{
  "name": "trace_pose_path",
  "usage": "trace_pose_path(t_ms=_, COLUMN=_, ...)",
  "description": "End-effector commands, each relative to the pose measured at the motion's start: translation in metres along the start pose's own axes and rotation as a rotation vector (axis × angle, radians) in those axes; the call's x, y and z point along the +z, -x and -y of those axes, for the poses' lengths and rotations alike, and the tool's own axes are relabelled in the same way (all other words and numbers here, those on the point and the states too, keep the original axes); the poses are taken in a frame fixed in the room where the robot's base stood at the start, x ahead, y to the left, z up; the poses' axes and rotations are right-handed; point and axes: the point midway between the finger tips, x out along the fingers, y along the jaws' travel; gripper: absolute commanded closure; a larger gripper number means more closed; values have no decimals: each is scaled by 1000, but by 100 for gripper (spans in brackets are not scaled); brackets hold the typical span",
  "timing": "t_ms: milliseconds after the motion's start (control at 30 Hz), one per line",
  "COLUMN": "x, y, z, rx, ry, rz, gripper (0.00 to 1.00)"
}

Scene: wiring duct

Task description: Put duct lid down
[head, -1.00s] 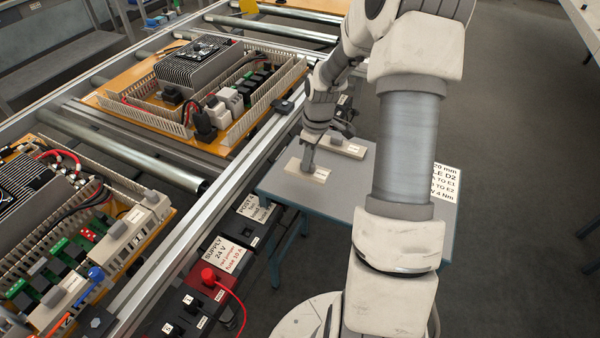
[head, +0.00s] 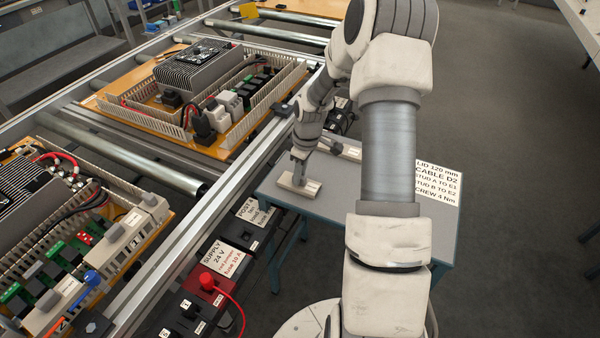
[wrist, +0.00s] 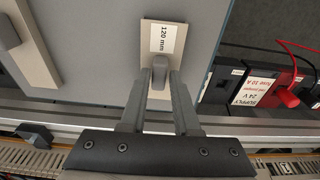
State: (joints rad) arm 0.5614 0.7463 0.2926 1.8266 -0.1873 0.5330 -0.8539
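The duct lid (head: 312,188) is a short cream block with a grey knob and a label reading 120 mm in the wrist view (wrist: 163,40). My gripper (head: 299,167) is above it, with its two fingers on either side of the knob, and appears shut on it, as seen in the wrist view (wrist: 159,80). The lid is level at the left part of the small grey table (head: 337,205). I cannot tell whether it touches the tabletop or hangs just above it. The fingers partly hide the lid's near end.
A second, longer cream lid (wrist: 28,50) with a knob lies beside it on the table. A text card (head: 438,183) lies at the table's right. The conveyor rail and black supply boxes with a red socket (head: 208,281) stand left of the table.

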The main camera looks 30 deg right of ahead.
Motion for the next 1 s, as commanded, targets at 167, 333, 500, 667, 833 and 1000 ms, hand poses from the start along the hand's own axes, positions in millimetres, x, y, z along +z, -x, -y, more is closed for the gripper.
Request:
trace_pose_path(t_ms=167, x=0, y=0, z=0, rx=0, ry=0, rz=0, gripper=49)
trace_pose_path(t_ms=333, x=0, y=1, z=0, rx=0, ry=0, rz=0, gripper=49)
trace_pose_path(t_ms=500, x=0, y=11, z=-1, rx=2, ry=-1, rz=-1, gripper=49)
trace_pose_path(t_ms=667, x=-1, y=40, z=0, rx=3, ry=-1, rz=-2, gripper=49)
trace_pose_path(t_ms=833, x=0, y=78, z=-1, rx=3, ry=-1, rz=-1, gripper=49)
trace_pose_path(t_ms=1000, x=0, y=107, z=-1, rx=2, ry=-1, rz=-1, gripper=49)
